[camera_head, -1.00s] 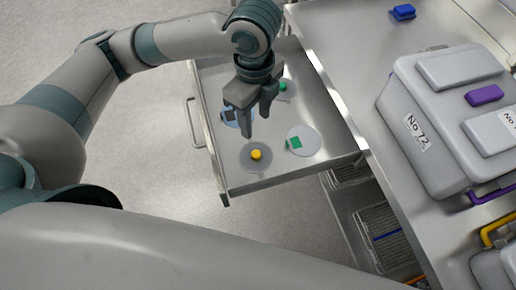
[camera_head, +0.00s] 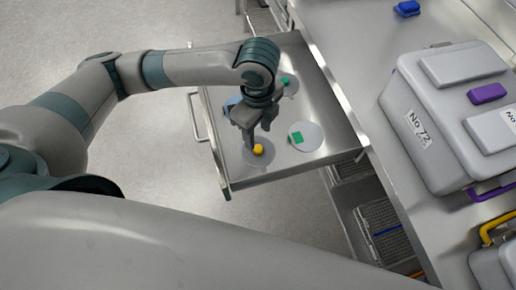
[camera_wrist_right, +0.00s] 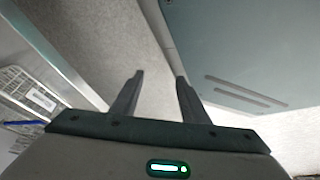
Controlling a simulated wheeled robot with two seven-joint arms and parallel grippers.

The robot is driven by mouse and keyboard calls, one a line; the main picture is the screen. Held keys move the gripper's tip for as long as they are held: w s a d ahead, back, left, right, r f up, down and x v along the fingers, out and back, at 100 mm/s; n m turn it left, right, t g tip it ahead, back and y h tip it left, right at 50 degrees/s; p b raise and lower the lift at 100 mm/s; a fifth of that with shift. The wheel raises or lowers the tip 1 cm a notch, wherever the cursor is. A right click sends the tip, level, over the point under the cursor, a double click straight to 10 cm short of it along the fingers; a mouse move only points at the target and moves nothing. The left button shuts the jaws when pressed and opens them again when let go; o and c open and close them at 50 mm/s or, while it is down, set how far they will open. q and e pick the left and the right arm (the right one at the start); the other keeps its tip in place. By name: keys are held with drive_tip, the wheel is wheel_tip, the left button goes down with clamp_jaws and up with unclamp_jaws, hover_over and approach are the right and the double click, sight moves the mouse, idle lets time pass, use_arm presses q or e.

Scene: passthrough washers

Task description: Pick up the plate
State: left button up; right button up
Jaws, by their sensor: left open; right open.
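Several round plates lie in an open metal drawer (camera_head: 285,172) in the head view. A grey plate with a yellow knob (camera_head: 262,159) is nearest the drawer's front left. A pale plate with a green square (camera_head: 312,137) lies to its right. A plate with a green knob (camera_head: 291,84) is farther back, and a blue plate (camera_head: 231,102) is partly hidden by my gripper. My left gripper (camera_head: 258,144) is open, pointing down just above the yellow-knobbed plate; I cannot tell whether it touches the knob. My right gripper (camera_wrist_right: 158,78) is open and empty in the right wrist view.
A grey case (camera_head: 440,110) labelled No 72 stands on the metal counter (camera_head: 355,60) at the right. A blue block (camera_head: 406,8) lies at the counter's back. Wire baskets (camera_head: 378,225) sit below. Open floor (camera_head: 165,190) lies left of the drawer.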

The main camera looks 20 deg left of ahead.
sight(259, 149)
use_arm(q)
wheel_tip(259, 149, down, 4)
drive_tip(key=shift+r, duration=0.2)
use_arm(e)
drive_tip(key=shift+s+d+f, duration=0.2)
drive_tip(key=shift+s+d, duration=0.15)
drive_tip(key=shift+s, duration=0.3)
drive_tip(key=shift+w, duration=0.25)
use_arm(q)
drive_tip(key=shift+w+f, duration=0.1)
drive_tip(key=shift+f, duration=0.4)
drive_tip(key=f, duration=0.1)
drive_tip(key=f+p, duration=0.1)
drive_tip(key=f, duration=0.1)
drive_tip(key=shift+w+f, duration=0.25)
drive_tip(key=shift+f, duration=0.4)
use_arm(e)
drive_tip(key=shift+g+h, duration=0.3)
drive_tip(key=shift+g, duration=0.4)
drive_tip(key=s, duration=0.1)
drive_tip(key=s+d, duration=0.1)
drive_tip(key=s, duration=0.2)
drive_tip(key=shift+s+d+f, duration=0.25)
drive_tip(key=shift+s+f, duration=0.05)
drive_tip(key=shift+s, duration=0.05)
drive_tip(key=shift+w, duration=0.15)
